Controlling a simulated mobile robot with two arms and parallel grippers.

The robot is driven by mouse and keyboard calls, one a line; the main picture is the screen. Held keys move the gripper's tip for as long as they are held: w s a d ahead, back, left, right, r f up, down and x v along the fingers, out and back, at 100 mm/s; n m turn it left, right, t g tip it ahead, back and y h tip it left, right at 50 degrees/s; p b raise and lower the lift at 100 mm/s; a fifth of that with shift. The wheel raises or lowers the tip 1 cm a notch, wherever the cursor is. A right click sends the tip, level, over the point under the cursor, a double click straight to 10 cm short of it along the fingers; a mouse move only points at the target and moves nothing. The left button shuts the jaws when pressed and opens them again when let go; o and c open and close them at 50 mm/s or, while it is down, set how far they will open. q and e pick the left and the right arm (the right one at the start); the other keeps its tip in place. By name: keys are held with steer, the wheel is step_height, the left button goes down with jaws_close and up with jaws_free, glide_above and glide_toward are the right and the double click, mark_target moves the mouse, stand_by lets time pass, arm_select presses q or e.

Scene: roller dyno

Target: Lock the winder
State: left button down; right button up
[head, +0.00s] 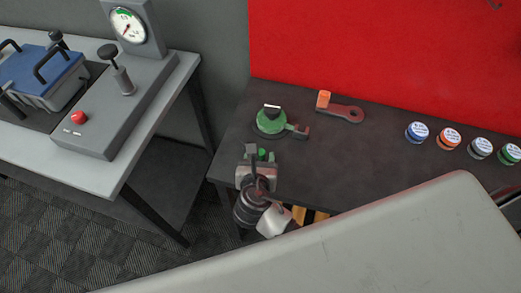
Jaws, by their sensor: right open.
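A round green device with a black knob on top (270,121), which looks like the winder, sits on the dark bench at its left part. A small dark lug sticks out from its right side. A dark red lever with an orange grip (341,110) lies behind it to the right; I cannot tell whether it is joined to anything. My right gripper (260,157) is open over the bench's front left edge, just in front of the green device and apart from it. A small green spot shows at its fingers; I cannot tell what it is. My left gripper is not in view.
Several small capped jars (449,138) stand in a row at the bench's right. A red panel (390,45) rises behind. At left, a grey table (150,130) carries a gauge (128,26), a red button (79,118) and a blue-topped box (45,75). The bench's middle is clear.

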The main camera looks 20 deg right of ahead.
mark_target(261, 154)
steer(key=x, duration=0.3)
steer(key=shift+w+d+f, duration=0.1)
steer(key=shift+w, duration=0.05)
jaws_close()
